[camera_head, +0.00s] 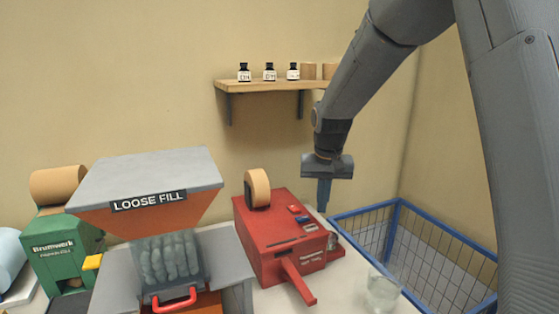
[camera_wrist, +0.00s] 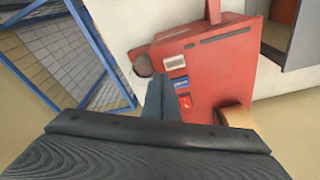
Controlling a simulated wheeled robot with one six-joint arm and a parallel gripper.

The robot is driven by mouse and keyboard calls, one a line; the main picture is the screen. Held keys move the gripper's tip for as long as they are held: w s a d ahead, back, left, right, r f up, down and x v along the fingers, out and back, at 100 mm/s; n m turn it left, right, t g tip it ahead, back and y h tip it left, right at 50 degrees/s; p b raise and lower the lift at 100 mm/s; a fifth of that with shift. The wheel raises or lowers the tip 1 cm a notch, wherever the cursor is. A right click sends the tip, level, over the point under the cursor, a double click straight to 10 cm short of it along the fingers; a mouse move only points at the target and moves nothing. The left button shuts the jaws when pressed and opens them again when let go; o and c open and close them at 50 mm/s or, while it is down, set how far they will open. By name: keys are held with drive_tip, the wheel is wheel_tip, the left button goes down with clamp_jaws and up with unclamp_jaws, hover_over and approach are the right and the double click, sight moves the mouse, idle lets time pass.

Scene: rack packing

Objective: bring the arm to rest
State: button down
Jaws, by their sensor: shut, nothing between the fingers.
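My arm hangs in from the upper right in the head view, bent downward at the wrist. My gripper (camera_head: 324,196) points down with its fingers together and nothing between them. It is in the air near the right end of the red tape machine (camera_head: 285,240). In the wrist view my gripper (camera_wrist: 162,98) shows as closed fingers in front of the red machine (camera_wrist: 215,65). I cannot tell the exact height of the fingertips above the counter.
A blue wire basket (camera_head: 440,250) stands at the right. A clear glass-like item (camera_head: 382,292) is at the counter's front. The loose fill hopper (camera_head: 150,185) and a green paper dispenser (camera_head: 65,250) stand left. A wall shelf (camera_head: 265,86) holds small bottles behind my arm.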

drive_tip(key=s+d+f, duration=0.3)
drive_tip(key=s+d, duration=0.1)
drive_tip(key=s, duration=0.7)
drive_tip(key=s+d+f, duration=0.3)
drive_tip(key=s, duration=0.9)
drive_tip(key=shift+n+g, duration=0.3)
drive_tip(key=shift+n, duration=0.1)
drive_tip(key=f+b, duration=0.2)
drive_tip(key=s+f+b, duration=0.1)
drive_tip(key=f+b, duration=0.1)
drive_tip(key=f, duration=0.1)
drive_tip(key=shift+d+f+b, duration=0.15)
drive_tip(key=shift+f+b, duration=0.15)
